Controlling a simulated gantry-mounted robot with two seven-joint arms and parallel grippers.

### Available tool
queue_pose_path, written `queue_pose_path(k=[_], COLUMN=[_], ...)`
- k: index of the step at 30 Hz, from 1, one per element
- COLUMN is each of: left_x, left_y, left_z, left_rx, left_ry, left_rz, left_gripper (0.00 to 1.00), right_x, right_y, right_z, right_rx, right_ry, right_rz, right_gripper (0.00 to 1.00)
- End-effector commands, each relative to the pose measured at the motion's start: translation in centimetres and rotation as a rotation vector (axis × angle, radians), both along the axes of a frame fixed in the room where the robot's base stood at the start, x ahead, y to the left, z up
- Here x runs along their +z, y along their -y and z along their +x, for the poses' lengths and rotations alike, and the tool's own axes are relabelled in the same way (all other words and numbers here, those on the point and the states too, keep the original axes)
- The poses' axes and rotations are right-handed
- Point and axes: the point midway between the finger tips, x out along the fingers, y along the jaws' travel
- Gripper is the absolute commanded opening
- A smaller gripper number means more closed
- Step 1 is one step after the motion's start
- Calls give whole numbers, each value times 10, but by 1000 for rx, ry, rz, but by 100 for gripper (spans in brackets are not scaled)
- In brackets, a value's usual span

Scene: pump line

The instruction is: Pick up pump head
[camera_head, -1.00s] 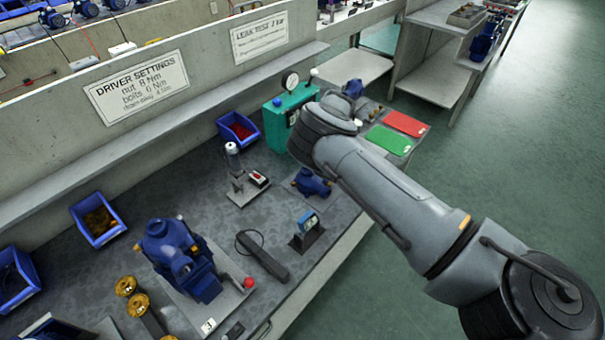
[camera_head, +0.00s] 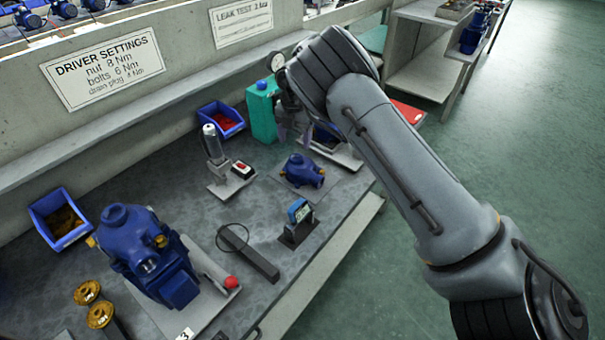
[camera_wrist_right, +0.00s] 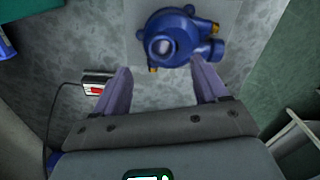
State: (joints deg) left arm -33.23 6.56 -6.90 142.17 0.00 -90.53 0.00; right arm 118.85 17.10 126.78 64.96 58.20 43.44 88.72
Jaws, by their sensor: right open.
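The pump head, a blue casting with brass-coloured plugs, lies on a grey mat on the bench; it is at centre in the head view (camera_head: 302,172) and at the top of the right wrist view (camera_wrist_right: 172,38). My right gripper (camera_head: 293,134) is over the bench behind the pump head in the head view, partly hidden by its own arm. In the right wrist view its two fingers (camera_wrist_right: 162,78) are spread and empty, with the pump head beyond their tips, not between them. My left gripper is not in view.
A larger blue pump (camera_head: 150,255) stands on a plate at the left. A grey tool on a stand (camera_head: 215,150), a small blue display (camera_head: 299,212) and a black bar (camera_head: 250,254) are near the pump head. A teal box (camera_head: 262,112) stands behind. Blue bins line the back.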

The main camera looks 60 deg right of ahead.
Motion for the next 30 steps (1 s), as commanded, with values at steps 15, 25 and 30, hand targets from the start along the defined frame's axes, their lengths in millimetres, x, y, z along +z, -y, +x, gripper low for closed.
queue_pose_path(k=[15,25,30], left_x=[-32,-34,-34], left_y=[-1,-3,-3], left_z=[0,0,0], left_rx=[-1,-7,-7], left_ry=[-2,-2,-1], left_rz=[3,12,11], left_gripper=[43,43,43], right_x=[-50,-58,-58], right_y=[-2,-2,-2], right_z=[-5,-4,-4], right_rx=[0,0,0], right_ry=[-1,0,0], right_rz=[0,0,0], right_gripper=[73,73,51])
